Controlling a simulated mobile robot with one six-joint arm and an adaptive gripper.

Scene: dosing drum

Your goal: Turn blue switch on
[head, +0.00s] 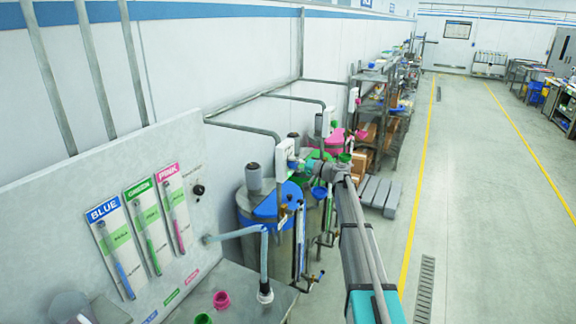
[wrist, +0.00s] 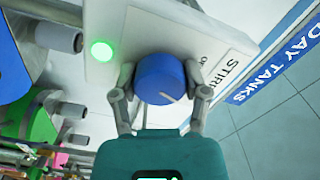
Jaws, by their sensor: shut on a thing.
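The blue switch (wrist: 166,79) is a round knob with a white pointer mark, on a white control box (wrist: 112,20) in the wrist view. A green lamp (wrist: 102,50) glows beside it. My gripper (wrist: 160,76) has one grey finger on each side of the knob and is shut on it. Lettering starting "STIR" shows at the right of the box, partly cut off. In the head view, my gripper reaches the white control box (head: 284,160) on the wall side, and the knob is hidden there.
A tank with a blue top (head: 272,208) stands below the box, with pipes and valves around it. A board with blue, green and pink labels (head: 140,215) is at the left. Shelves (head: 372,105) and a grey pallet (head: 378,195) lie beyond. The floor aisle at right is clear.

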